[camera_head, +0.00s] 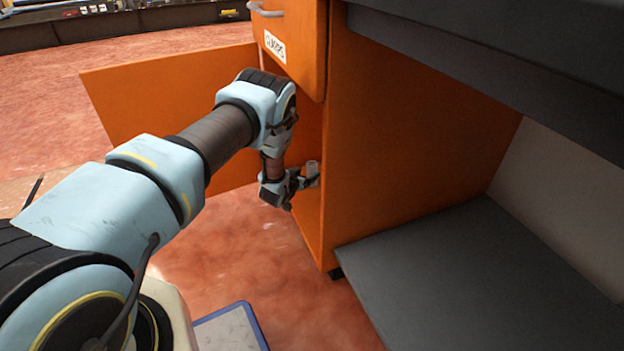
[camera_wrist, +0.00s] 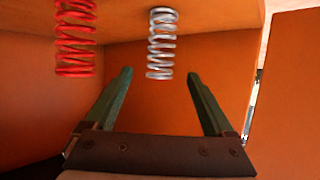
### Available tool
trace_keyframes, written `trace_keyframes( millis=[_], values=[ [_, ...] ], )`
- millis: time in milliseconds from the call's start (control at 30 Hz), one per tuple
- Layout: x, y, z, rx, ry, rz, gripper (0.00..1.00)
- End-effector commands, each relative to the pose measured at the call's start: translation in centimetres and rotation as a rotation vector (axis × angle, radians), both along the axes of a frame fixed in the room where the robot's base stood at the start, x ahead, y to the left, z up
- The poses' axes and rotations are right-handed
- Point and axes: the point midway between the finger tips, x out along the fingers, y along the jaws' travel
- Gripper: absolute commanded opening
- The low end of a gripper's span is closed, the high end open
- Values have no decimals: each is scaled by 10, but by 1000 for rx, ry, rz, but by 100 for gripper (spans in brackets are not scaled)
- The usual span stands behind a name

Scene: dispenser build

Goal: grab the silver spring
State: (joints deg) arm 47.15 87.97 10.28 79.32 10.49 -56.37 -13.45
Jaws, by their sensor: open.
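The silver spring (camera_wrist: 160,44) stands upright in the upper middle of the wrist view, inside the orange cabinet. My gripper (camera_wrist: 158,75) is open, with its two green fingers spread on either side of the spring's line. The fingertips sit near the spring's lower end in the picture, and nothing is held between them. I cannot tell exactly how far the spring is from the fingers. In the head view my gripper (camera_head: 306,180) is at the cabinet's opening, with a small pale spring-like shape (camera_head: 312,168) at its fingers.
A red spring (camera_wrist: 75,38) stands left of the silver one. The orange cabinet (camera_head: 400,130) has an open door (camera_head: 150,105) on the left and a labelled drawer (camera_head: 295,45) above the opening. A dark grey panel (camera_head: 470,275) lies right of the cabinet.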

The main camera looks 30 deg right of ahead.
Motion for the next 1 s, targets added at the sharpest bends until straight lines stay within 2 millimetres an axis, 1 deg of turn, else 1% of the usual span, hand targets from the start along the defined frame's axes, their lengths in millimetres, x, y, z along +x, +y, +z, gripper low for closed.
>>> trace_keyframes(
  millis=[33,267,400,567,700,867,900,1000],
  values=[
    [4,-5,-6,0,-1,0,88],
    [14,-17,-11,0,0,1,88],
    [25,-32,-23,1,-1,0,88],
    [37,-47,-28,1,-1,1,88],
    [40,-52,-28,1,0,1,88],
    [40,-51,-27,1,2,1,88],
    [40,-51,-27,1,2,1,87],
    [40,-51,-27,1,2,1,76]
  ],
)
